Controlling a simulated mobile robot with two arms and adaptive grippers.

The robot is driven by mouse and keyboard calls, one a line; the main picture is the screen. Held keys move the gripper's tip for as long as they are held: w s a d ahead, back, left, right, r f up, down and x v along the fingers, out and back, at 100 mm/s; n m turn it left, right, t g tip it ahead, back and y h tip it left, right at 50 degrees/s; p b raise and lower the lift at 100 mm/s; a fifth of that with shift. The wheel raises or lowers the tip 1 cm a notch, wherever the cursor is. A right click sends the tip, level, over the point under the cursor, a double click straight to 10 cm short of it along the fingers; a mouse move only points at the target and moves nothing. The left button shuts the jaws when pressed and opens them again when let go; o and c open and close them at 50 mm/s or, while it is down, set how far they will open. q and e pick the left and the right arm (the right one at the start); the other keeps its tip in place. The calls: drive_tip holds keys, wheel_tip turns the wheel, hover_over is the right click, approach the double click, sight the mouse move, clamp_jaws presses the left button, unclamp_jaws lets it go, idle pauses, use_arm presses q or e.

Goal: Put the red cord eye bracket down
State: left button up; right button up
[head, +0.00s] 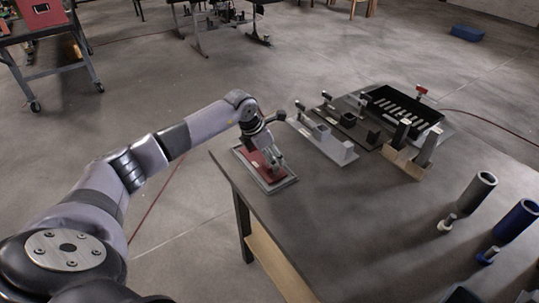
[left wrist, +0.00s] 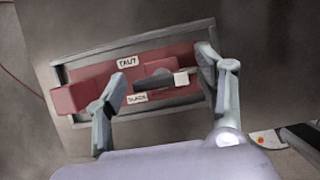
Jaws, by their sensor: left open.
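My left gripper (head: 272,158) is over a small red-floored tray with a grey rim (head: 284,186) at the table's near left corner. In the left wrist view the gripper (left wrist: 160,66) is open, with one finger at each side of the tray's middle. A red block (left wrist: 84,95) is at the tray's left end, beside the left finger. Between the fingers lies a dark grey piece with a pale end (left wrist: 181,79), against red. Labels reading TAUT (left wrist: 127,62) and SLACK (left wrist: 137,98) are in the tray. I cannot tell which red part is the bracket. My right gripper is not in view.
On the table (head: 350,225), a light grey fixture (head: 322,143), a dark fixture (head: 352,125), a black slotted tray (head: 402,107) and a tan block with uprights (head: 405,158) stand behind. A grey cylinder (head: 475,193) and a blue cylinder (head: 516,220) are at right. The middle front is clear.

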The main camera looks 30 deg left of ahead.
use_arm(q)
drive_tip(key=b+v, duration=0.2)
drive_tip(key=v, duration=1)
drive_tip(key=shift+s+f, duration=0.15)
